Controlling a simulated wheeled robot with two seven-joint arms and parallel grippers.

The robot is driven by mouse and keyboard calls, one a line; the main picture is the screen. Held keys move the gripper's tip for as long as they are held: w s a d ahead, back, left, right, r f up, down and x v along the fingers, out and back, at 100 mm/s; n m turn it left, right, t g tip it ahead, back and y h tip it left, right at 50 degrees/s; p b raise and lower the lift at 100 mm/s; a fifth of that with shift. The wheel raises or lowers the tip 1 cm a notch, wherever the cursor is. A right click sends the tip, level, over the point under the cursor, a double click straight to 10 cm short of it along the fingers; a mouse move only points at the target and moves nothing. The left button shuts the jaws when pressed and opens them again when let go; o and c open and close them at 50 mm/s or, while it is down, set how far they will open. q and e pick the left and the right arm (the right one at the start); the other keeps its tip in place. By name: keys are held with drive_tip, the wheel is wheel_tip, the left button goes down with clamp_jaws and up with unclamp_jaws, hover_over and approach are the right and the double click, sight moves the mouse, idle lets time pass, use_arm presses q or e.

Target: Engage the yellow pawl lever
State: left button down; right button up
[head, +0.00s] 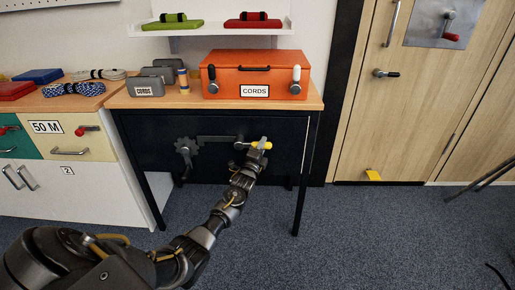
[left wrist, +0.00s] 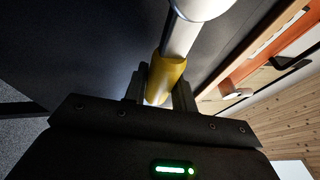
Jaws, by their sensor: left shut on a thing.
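The yellow pawl lever (head: 264,145) sits on the dark panel (head: 285,133) under the workbench. In the left wrist view the lever has a yellow sleeve (left wrist: 164,75) on a pale rod. My left gripper (head: 256,152) is at the lever, and in the left wrist view its fingers (left wrist: 158,92) are shut around the yellow part. To the left on the panel are a dark toothed wheel (head: 187,146) and a dark horizontal bar (head: 217,139). The gripper partly hides the lever's mount. My right gripper is not in view.
A table leg (head: 302,180) stands right of the lever. Drawers (head: 75,140) are at the left. A yellow doorstop (head: 373,175) lies by the wooden door. The carpet in front is clear.

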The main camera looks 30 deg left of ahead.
use_arm(q)
drive_tip(key=shift+r, duration=0.1)
drive_tip(key=c, duration=1.1)
unclamp_jaws()
drive_tip(key=shift+c, duration=0.2)
drive_tip(key=shift+s, duration=0.35)
drive_tip(key=p+v, duration=0.1)
drive_tip(key=v, duration=0.9)
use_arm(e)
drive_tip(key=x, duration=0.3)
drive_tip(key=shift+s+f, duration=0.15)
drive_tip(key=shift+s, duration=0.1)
